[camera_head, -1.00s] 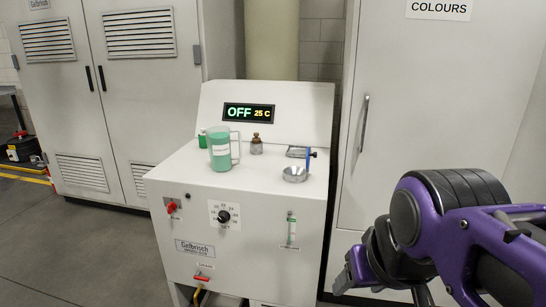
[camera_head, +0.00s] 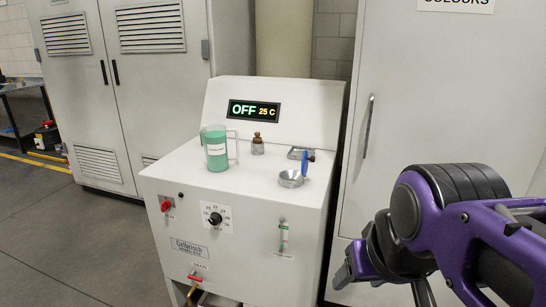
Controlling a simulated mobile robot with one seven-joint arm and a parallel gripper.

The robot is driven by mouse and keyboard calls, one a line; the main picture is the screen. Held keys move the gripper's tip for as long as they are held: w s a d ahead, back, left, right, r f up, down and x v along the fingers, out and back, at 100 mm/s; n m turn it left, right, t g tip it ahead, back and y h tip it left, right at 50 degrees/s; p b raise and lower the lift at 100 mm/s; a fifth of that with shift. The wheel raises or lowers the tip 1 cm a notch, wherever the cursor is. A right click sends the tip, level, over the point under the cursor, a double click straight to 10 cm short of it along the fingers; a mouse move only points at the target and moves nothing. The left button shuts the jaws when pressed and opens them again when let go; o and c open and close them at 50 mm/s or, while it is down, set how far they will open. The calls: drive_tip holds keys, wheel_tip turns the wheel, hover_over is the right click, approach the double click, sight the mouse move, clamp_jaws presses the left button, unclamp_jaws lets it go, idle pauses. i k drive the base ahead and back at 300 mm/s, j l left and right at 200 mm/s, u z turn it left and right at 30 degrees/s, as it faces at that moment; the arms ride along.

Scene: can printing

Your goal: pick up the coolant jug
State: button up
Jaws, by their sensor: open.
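The coolant jug (camera_head: 216,151) is a clear jug with green liquid and a white label. It stands upright on the top of the white machine (camera_head: 243,182), toward the left, with its handle to the right. My gripper (camera_head: 345,276) is low at the right of the view, in front of the tall white cabinet, well away from the jug. It is open and empty. Its fingers are small and partly hidden by my own arm.
A small brown bottle (camera_head: 258,144) stands right of the jug. A metal cup (camera_head: 291,179) and a blue-handled tool (camera_head: 305,160) are farther right on the machine top. The display panel (camera_head: 254,111) reads OFF 25 C behind them. Open floor (camera_head: 70,240) lies to the left.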

sight(214, 141)
drive_tip(key=i+l+u, duration=0.3)
drive_tip(key=i+l, duration=0.45)
